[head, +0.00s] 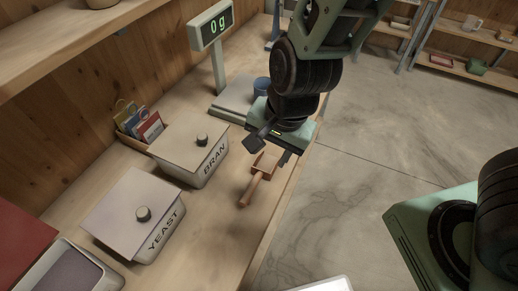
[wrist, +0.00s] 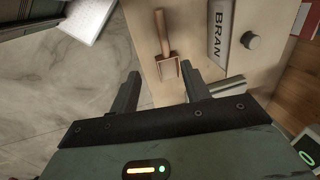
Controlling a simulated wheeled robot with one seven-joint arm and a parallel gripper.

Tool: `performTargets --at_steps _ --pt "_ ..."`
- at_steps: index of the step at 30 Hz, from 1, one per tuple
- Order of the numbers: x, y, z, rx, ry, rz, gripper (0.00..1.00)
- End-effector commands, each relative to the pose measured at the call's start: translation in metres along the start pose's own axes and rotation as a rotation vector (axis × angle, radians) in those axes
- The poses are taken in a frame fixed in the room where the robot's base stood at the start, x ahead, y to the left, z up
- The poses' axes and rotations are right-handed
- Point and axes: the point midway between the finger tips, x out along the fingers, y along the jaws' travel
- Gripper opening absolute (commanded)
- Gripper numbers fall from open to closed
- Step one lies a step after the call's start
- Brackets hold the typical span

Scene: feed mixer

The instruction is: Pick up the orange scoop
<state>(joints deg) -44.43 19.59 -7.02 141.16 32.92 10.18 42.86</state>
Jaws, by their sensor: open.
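The orange scoop (head: 259,181) lies on the wooden counter (head: 222,232) to the right of the bin marked BRAN, its handle toward the front of the counter. In the wrist view the scoop (wrist: 165,45) shows whole, handle away from my gripper. My gripper (head: 270,150) is above the counter at the scoop's far, bowl end. In the wrist view my gripper (wrist: 160,85) has its two fingers apart, with nothing between them, and the scoop's bowl is just beyond the fingertips. I cannot tell the exact height of the fingers above the counter.
The lidded BRAN bin (head: 190,153) and YEAST bin (head: 135,215) stand left of the scoop. A scale (head: 210,27) reading 0 g stands behind my gripper. A small box of packets (head: 139,124) is behind the bins. The counter's right edge is close to the scoop.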

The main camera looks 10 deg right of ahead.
Motion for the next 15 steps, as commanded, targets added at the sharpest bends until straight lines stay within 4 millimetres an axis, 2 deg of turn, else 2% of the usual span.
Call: performTargets --at_steps 2,5,15 --pt "0.0 -0.001 -0.002 0.025 0.007 0.002 0.47" --pt "0.01 -0.001 -0.004 0.037 0.012 0.002 0.47" --pt "0.078 0.001 -0.004 0.038 0.009 0.005 0.47"
